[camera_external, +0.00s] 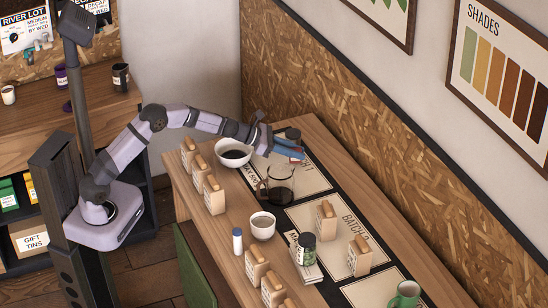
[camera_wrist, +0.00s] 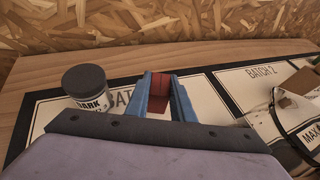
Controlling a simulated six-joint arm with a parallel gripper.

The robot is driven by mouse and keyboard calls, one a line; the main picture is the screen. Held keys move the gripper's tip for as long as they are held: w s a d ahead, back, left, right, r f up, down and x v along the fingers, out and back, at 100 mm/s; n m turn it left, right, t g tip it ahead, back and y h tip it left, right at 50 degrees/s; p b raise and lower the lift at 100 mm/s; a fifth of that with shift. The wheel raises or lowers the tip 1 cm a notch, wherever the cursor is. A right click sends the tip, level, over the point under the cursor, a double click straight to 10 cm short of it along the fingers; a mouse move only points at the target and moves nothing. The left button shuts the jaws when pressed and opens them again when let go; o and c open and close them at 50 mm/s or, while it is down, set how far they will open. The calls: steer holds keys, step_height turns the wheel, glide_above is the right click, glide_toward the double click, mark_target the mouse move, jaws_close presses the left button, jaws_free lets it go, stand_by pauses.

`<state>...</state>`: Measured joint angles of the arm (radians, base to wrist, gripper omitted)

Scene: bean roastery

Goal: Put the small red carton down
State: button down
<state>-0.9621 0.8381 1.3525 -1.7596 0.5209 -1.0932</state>
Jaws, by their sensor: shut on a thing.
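My gripper (camera_external: 288,150) is at the far end of the table, over the first panel of the batch mat (camera_external: 311,178). Its blue fingers are shut on the small red carton (camera_wrist: 161,82), which shows between them in the wrist view. In the external view only a sliver of the carton shows by the fingers. The mat's "BATCH" lettering is partly hidden behind my gripper in the wrist view. I cannot tell whether the carton touches the mat.
A dark-lidded jar (camera_wrist: 87,86) stands just left of my fingers in the wrist view. A glass carafe (camera_external: 278,187) and a white bowl (camera_external: 233,153) stand near my gripper. Several tan bags (camera_external: 214,196), a cup (camera_external: 263,226) and a green mug (camera_external: 406,295) are farther along the table.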

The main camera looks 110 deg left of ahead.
steer(key=shift+f, duration=1.3)
steer(key=shift+f, duration=0.25)
steer(key=c, duration=1.5)
jaws_free()
steer(key=shift+c, duration=0.2)
steer(key=shift+r, duration=0.2)
steer(key=shift+r, duration=0.1)
steer(key=shift+s, duration=0.3)
steer(key=b+v, duration=0.3)
steer(key=v, duration=0.8)
steer(key=shift+s+d+r, duration=0.15)
steer(key=shift+d, duration=0.05)
